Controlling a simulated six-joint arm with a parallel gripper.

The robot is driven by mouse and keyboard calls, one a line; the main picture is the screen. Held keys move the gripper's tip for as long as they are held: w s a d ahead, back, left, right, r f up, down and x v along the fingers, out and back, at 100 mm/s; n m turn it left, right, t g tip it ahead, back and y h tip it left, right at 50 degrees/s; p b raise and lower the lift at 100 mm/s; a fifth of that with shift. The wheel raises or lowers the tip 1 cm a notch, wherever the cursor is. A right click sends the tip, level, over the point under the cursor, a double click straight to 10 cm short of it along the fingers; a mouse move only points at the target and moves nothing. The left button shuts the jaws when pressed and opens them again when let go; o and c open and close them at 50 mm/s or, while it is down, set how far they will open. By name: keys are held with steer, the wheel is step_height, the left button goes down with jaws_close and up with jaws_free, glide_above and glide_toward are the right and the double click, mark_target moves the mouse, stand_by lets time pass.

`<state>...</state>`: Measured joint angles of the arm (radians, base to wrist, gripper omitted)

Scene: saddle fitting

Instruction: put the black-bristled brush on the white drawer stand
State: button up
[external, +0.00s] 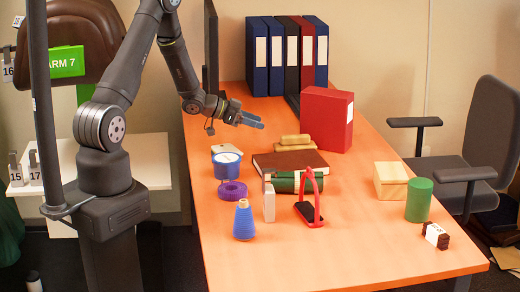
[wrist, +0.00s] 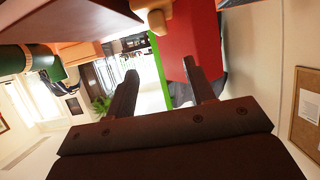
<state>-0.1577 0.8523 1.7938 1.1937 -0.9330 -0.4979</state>
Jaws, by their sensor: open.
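No brush with clear black bristles can be made out. A red upright loop with a black lower part (external: 310,212) stands on the table, and a dark block with a white label (external: 436,236) lies near the right edge; I cannot tell if either is the brush. A white stand (external: 152,160) is at the left, behind my arm, its drawers not clearly seen. My gripper (external: 252,120) is open and empty, above the back left of the table, away from both. Its two fingers show apart in the wrist view (wrist: 158,78).
The orange table (external: 370,255) holds a blue tin (external: 227,166), purple ring (external: 233,191), blue cone (external: 244,222), brown book (external: 275,162), red box file (external: 326,120), tan box (external: 390,181) and green cylinder (external: 419,200). Several binders stand at the back. The front is clear.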

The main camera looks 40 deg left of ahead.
steer(key=s, duration=0.1)
glide_toward(292, 136)
steer(key=x, duration=0.6)
steer(key=shift+d+r, duration=0.15)
steer(key=shift+r, duration=0.2)
steer(key=shift+a+f+x, duration=0.1)
steer(key=shift+x, duration=0.8)
steer(key=shift+a+f+x, duration=0.1)
steer(key=shift+f+x, duration=0.05)
steer(key=shift+x, duration=0.7)
steer(key=shift+a+f+x, duration=0.1)
steer(key=shift+a+x, duration=0.05)
steer(key=shift+x, duration=0.75)
steer(key=shift+w, duration=0.1)
jaws_close()
